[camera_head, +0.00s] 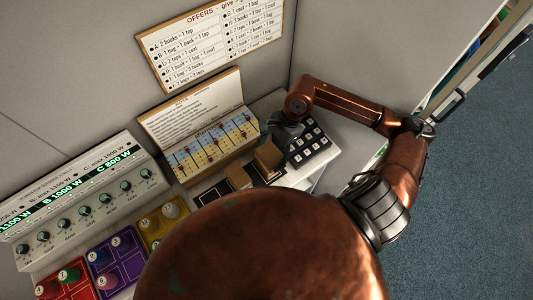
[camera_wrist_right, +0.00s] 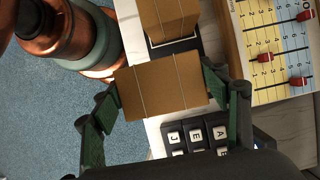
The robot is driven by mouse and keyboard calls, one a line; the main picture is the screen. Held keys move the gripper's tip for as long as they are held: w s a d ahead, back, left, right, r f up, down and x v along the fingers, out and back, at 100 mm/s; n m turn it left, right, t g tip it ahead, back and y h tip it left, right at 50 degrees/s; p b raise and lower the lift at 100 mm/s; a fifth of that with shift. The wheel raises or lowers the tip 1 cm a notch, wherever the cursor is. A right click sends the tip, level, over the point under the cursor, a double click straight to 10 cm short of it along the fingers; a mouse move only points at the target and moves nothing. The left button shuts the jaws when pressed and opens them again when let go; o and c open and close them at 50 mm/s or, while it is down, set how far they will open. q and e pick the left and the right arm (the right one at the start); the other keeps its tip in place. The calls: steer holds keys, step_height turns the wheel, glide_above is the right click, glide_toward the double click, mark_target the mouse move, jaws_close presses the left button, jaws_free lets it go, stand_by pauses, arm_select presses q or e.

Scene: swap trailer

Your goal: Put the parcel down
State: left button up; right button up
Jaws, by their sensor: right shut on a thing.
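My right gripper (camera_head: 282,138) reaches in from the right in the head view. It is shut on a brown cardboard parcel (camera_head: 268,158). In the wrist view the green fingers of this gripper (camera_wrist_right: 168,92) press on the two ends of the parcel (camera_wrist_right: 160,84), which has thin pale lines across it. A second brown parcel (camera_wrist_right: 168,18) sits beyond it on a dark pad with a pale border; it also shows in the head view (camera_head: 238,177). I cannot tell whether the held parcel touches the surface below. My left gripper is not in view.
A black keypad with white lettered keys (camera_head: 308,146) is beside the held parcel. A board of red sliders (camera_head: 215,146) stands behind the parcels. Dark pads (camera_head: 213,193) lie left of them. Coloured trays (camera_head: 117,258) and a knob panel (camera_head: 80,205) are farther left.

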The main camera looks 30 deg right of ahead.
mark_target(267, 152)
steer(key=w+f, duration=0.2)
steer(key=f, duration=0.1)
steer(key=w+f, duration=0.1)
steer(key=shift+w+d+f, duration=0.1)
steer(key=shift+d+f, duration=0.1)
steer(key=shift+d, duration=0.15)
step_height(267, 152, down, 3)
steer(key=shift+r+p, duration=0.1)
steer(key=shift+p, duration=0.8)
steer(key=shift+w+f, duration=0.1)
steer(key=shift+f, duration=0.3)
steer(key=o, duration=0.8)
steer(key=shift+f+b, duration=0.1)
steer(key=shift+b, duration=0.2)
steer(key=shift+c, duration=0.2)
steer(key=o, duration=0.5)
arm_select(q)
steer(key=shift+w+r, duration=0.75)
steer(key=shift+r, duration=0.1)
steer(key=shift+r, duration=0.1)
arm_select(e)
steer(key=shift+r, duration=0.2)
